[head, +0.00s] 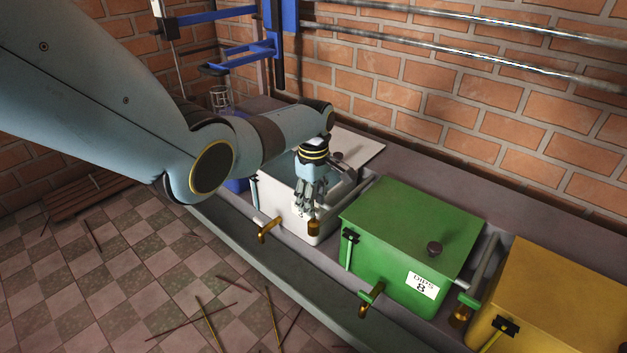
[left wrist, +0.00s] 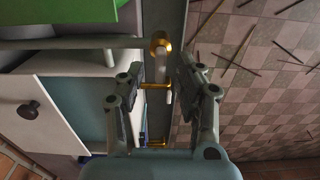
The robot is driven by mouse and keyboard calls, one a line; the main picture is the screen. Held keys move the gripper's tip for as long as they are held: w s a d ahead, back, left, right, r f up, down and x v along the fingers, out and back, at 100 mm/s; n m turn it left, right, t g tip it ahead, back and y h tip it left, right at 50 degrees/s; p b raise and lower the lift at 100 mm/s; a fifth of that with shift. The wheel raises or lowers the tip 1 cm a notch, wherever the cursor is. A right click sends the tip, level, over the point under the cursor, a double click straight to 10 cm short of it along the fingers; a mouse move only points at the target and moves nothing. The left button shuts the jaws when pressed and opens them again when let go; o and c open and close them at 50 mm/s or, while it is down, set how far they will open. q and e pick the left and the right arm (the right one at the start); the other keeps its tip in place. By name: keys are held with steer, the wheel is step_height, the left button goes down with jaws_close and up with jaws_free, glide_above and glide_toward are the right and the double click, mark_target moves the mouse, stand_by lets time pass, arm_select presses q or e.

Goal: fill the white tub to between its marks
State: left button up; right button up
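The white tub (head: 276,196) stands on the bench in the head view, partly covered by my left arm and gripper. Its marks and fill level cannot be made out. A brass tap (head: 268,231) sticks out at its front, and a brass valve (head: 314,228) ends the pipe at its right. My left gripper (head: 312,207) points down just above this valve. In the left wrist view the left fingers (left wrist: 160,70) are apart, with the brass valve (left wrist: 159,46) and its pale handle between or just beyond the tips. Contact cannot be told. My right gripper is out of view.
The green tub (head: 400,235) labelled "DIPS 8" stands right of the white tub, then a yellow tub (head: 555,300). A brick wall (head: 480,80) with metal pipes rises behind. A blue frame (head: 240,50) stands at back left. Thin sticks lie on the checkered floor (head: 130,270).

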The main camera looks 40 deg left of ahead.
arm_select(q)
step_height(320, 180, up, 11)
steer(key=shift+f, duration=0.15)
stand_by(0.5)
